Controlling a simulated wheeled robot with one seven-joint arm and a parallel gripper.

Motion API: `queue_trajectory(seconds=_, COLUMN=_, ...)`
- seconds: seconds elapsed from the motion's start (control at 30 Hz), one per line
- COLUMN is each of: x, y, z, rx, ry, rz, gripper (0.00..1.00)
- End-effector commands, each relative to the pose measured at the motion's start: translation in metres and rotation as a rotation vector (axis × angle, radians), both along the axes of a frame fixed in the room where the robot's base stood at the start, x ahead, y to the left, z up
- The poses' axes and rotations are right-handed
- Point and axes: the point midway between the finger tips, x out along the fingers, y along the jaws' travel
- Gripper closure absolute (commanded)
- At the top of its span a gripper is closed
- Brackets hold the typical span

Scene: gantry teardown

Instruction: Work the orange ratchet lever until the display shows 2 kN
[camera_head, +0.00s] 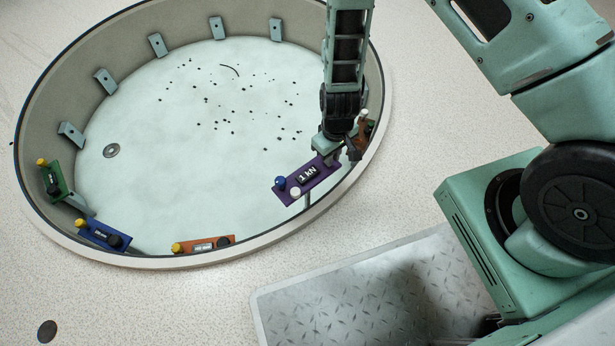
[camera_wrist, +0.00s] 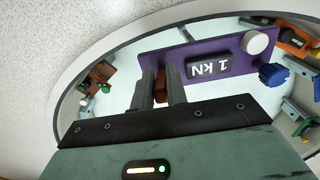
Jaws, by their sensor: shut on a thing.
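The purple panel (camera_head: 320,181) stands at the right inner side of the round pit; it also shows in the wrist view (camera_wrist: 150,64). Its display (camera_head: 307,174) reads 1 kN and appears upside down in the wrist view (camera_wrist: 209,67). A blue knob (camera_head: 281,183) and a white knob (camera_head: 296,193) sit at its left end. My gripper (camera_head: 334,156) is at the panel's right end. In the wrist view my gripper (camera_wrist: 161,88) is shut on the orange lever (camera_wrist: 161,86), mostly hidden between the fingers.
Green (camera_head: 54,182), blue (camera_head: 104,235) and orange (camera_head: 204,245) panels sit along the pit's near and left rim. A brown-orange fitting (camera_head: 362,128) is close behind my gripper. Brackets line the pit wall. The pit floor (camera_head: 190,160) holds scattered dark bits.

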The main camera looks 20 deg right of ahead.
Motion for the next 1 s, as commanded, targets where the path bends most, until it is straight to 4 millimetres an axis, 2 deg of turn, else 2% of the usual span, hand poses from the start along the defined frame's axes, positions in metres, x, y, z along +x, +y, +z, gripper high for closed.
queue_trajectory(seconds=0.1, x=0.0083, y=0.0034, z=0.0046, rx=0.002, ry=-0.011, rz=0.001, gripper=1.00)
queue_trajectory(seconds=0.63, x=0.0156, y=0.0058, z=0.0051, rx=0.002, ry=-0.013, rz=0.001, gripper=1.00)
queue_trajectory(seconds=1.0, x=0.0075, y=0.0025, z=0.0034, rx=0.001, ry=-0.008, rz=0.001, gripper=1.00)
